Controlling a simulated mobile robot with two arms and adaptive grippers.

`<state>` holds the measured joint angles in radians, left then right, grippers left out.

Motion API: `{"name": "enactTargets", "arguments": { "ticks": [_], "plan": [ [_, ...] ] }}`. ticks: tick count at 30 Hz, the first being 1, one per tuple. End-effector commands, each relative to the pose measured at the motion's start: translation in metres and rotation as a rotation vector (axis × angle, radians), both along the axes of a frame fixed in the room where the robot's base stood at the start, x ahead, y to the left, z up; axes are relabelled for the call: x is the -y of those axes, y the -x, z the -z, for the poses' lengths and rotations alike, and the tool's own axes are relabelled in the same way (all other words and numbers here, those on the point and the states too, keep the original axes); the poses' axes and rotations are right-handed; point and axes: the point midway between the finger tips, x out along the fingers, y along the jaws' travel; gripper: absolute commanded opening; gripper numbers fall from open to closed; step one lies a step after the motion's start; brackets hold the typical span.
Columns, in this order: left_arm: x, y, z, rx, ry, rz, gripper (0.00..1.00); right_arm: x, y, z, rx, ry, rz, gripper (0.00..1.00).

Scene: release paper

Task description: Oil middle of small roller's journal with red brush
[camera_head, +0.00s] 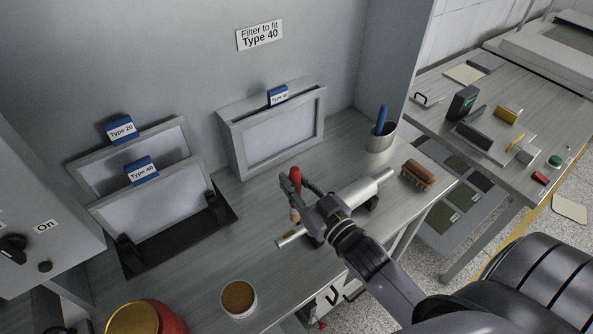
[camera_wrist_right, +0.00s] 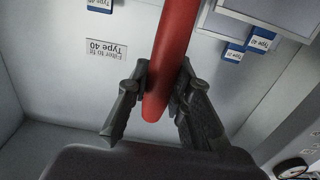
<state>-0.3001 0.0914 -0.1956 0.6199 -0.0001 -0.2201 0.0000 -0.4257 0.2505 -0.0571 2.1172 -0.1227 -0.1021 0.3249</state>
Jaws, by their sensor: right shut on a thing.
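My right gripper (camera_head: 308,195) is shut on the red handle of a brush (camera_head: 295,180), which stands roughly upright. The red handle fills the middle of the right wrist view (camera_wrist_right: 170,60) between both fingers. The brush's lower part hangs close to the left journal of a metal roller (camera_head: 360,191); I cannot tell whether the bristles touch it. My left gripper is not in view.
An open tin of brown liquid (camera_head: 238,297) stands at the bench front. A cup (camera_head: 381,143) with a blue-handled tool and a brown scrubbing brush (camera_head: 417,175) are to the right. A framed filter (camera_head: 272,133) and a black rack (camera_head: 210,220) with filters stand behind and left.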

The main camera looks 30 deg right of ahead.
Motion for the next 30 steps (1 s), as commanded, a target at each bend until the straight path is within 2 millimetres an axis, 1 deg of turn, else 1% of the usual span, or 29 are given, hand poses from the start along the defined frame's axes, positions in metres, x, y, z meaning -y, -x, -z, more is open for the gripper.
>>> {"name": "enactTargets", "arguments": {
  "ticks": [1,6,10,23,26,29,30],
  "plan": [
    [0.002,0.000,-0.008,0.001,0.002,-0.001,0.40,0.000,-0.002,-0.009,0.002,0.000,-0.001,0.00],
    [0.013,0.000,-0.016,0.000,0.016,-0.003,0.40,0.001,-0.007,-0.021,0.003,-0.001,-0.001,0.00],
    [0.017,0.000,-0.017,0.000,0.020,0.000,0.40,0.001,-0.008,-0.021,0.001,-0.001,0.000,0.00],
    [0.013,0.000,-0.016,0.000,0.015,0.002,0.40,0.001,-0.008,-0.021,0.002,0.000,0.000,0.00],
    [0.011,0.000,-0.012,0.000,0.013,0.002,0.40,0.000,-0.006,-0.016,0.001,-0.002,0.000,0.00],
    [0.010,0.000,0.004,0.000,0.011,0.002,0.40,-0.007,0.004,0.000,-0.001,-0.008,0.004,0.00],
    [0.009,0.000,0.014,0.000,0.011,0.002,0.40,-0.010,0.011,0.010,-0.002,-0.011,0.008,0.00]
  ]
}}
